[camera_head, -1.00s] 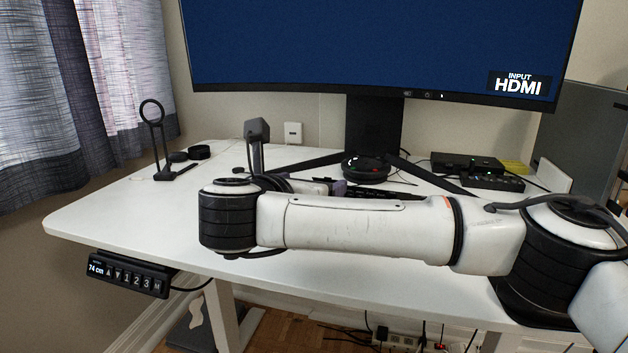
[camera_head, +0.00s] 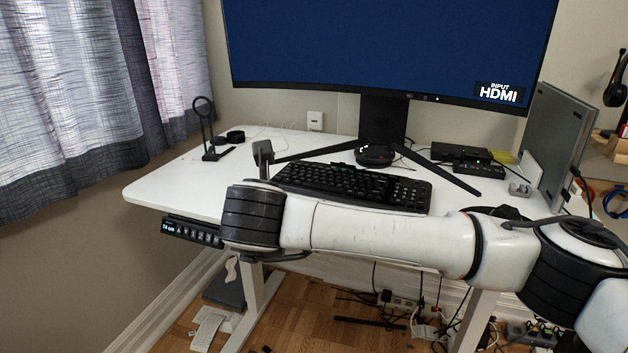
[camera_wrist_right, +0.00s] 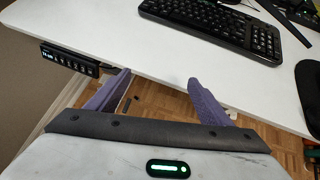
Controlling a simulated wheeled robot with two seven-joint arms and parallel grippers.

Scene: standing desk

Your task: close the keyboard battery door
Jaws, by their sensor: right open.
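The black keyboard (camera_head: 345,186) lies keys up on the white desk, in front of the monitor stand. In the right wrist view the keyboard (camera_wrist_right: 215,22) is at the top, beyond the desk's front edge. I cannot make out its battery door in either view. My right gripper (camera_wrist_right: 163,84) is open and empty, its two purple fingers apart. It is on the near side of the desk's edge, apart from the keyboard. In the head view my right arm crosses in front of the desk and hides the gripper's fingers. My left gripper is not in view.
The monitor (camera_head: 385,50) stands behind the keyboard on splayed legs. A height control panel (camera_head: 191,231) hangs under the front edge. A black ring stand (camera_head: 205,130) is at the back left, small boxes (camera_head: 465,160) at the back right. The desk's left side (camera_head: 180,188) is clear.

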